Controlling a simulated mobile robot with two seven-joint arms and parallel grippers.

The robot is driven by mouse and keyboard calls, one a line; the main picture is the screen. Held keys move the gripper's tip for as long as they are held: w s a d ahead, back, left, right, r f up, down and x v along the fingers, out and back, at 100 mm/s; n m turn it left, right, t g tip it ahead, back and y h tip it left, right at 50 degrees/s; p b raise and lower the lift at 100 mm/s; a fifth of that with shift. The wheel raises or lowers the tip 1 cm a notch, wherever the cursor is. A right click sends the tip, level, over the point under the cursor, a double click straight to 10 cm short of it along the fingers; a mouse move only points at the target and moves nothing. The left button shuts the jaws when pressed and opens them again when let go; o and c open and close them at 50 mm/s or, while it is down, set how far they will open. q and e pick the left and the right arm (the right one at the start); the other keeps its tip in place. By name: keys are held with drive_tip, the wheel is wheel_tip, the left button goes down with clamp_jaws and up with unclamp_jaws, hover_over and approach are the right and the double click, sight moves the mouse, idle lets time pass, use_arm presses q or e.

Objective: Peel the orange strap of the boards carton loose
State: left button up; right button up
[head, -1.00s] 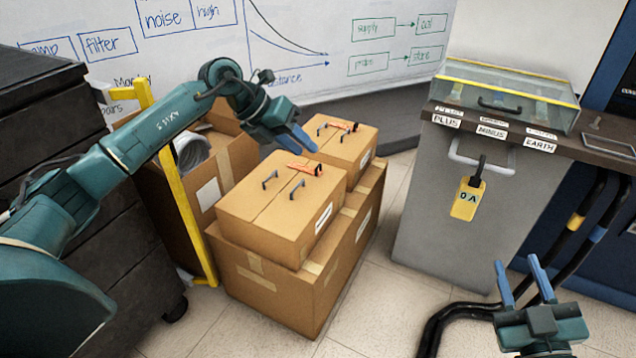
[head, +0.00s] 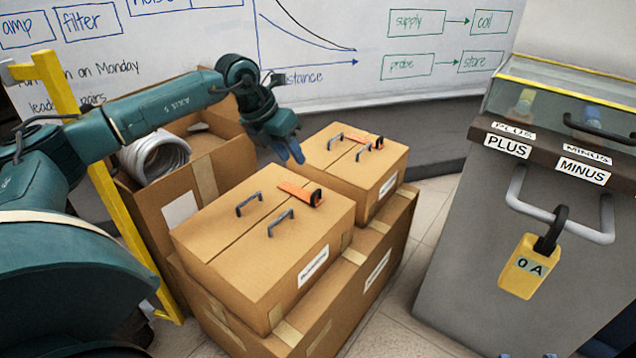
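Two small cartons stand side by side on a larger box, a front carton (head: 235,225) and a back carton (head: 385,160). Each has two dark handles and an orange strap on its lid: the front strap (head: 297,191) and the back strap (head: 360,138). Both straps lie flat, each with a dark end piece at the right. The labels are too small to read, so I cannot tell which is the boards carton. My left gripper (head: 288,152) hangs above and behind the front carton, apart from both straps. Its finger gap is unclear. My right gripper (head: 531,355) shows only two separated blue fingertips at the bottom edge.
The large box (head: 345,310) carries both cartons. An open box with a coil (head: 153,158) stands behind a yellow post (head: 100,180) at left. A grey cabinet (head: 480,255) with a yellow "0 A" tag (head: 530,267) stands at right. Bare floor lies between.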

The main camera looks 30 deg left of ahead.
sight(315, 192)
use_arm(q)
drive_tip(key=b+x, duration=0.3)
drive_tip(key=x, duration=0.8)
drive_tip(key=shift+d+f+b, duration=0.15)
drive_tip(key=shift+f+b, duration=0.2)
drive_tip(key=shift+b, duration=0.05)
drive_tip(key=shift+f, duration=0.15)
clamp_jaws()
use_arm(e)
drive_tip(key=shift+a+m+y, duration=0.3)
drive_tip(key=shift+a+y, duration=0.1)
drive_tip(key=shift+f, duration=0.15)
